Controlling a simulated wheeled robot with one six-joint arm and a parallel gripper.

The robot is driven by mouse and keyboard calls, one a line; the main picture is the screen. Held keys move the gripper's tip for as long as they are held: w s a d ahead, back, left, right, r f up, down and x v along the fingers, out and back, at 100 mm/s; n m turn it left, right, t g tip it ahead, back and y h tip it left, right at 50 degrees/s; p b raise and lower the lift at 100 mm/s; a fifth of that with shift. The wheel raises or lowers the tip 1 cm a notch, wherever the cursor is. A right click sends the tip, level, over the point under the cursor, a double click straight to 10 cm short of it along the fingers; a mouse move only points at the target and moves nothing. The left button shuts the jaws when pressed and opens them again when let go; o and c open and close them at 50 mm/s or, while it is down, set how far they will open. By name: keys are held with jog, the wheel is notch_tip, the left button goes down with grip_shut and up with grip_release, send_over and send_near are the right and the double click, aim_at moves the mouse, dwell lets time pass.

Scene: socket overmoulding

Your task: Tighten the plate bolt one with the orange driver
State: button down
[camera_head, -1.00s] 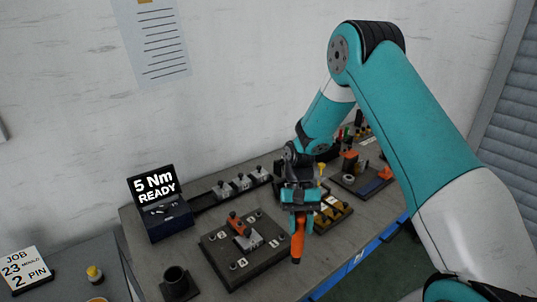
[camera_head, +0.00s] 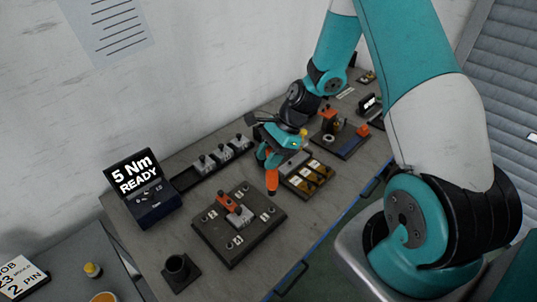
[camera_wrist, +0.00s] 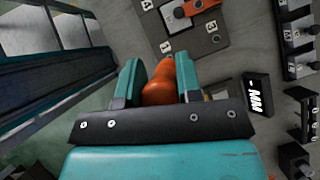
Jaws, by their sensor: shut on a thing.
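My gripper (camera_head: 273,157) is shut on the orange driver (camera_head: 272,183), which hangs upright below the fingers in the head view. In the wrist view my gripper (camera_wrist: 160,84) holds the driver (camera_wrist: 159,92) between its two teal fingers. The dark plate (camera_head: 229,252) lies on the bench, with small white number labels and bolts around a red and grey part (camera_head: 236,210). The plate (camera_wrist: 212,38) shows at the top of the wrist view. The driver is near the plate's far right edge, seemingly above it.
A display box (camera_head: 145,190) reading "5 Nm READY" stands left of the plate. A dark cup (camera_head: 177,267) stands in front. A rack with yellow slots (camera_head: 309,180) sits right of the driver. Several grey blocks line a rail (camera_head: 186,181) behind. A fixture (camera_head: 330,128) stands further right.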

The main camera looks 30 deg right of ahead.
jog(key=shift+r, duration=0.1)
jog(key=b, duration=0.4)
send_over(269, 189)
jog(key=shift+w+d+f, duration=0.1)
jog(key=shift+w+f, duration=0.1)
jog(key=shift+f, duration=1.6)
jog(key=shift+w+f, duration=0.2)
jog(key=shift+f, duration=1.7)
jog(key=shift+p, duration=0.4)
jog(key=shift+s+f+b, duration=0.1)
jog(key=shift+f+b, duration=0.65)
jog(key=shift+f, duration=0.5)
dwell(0.9)
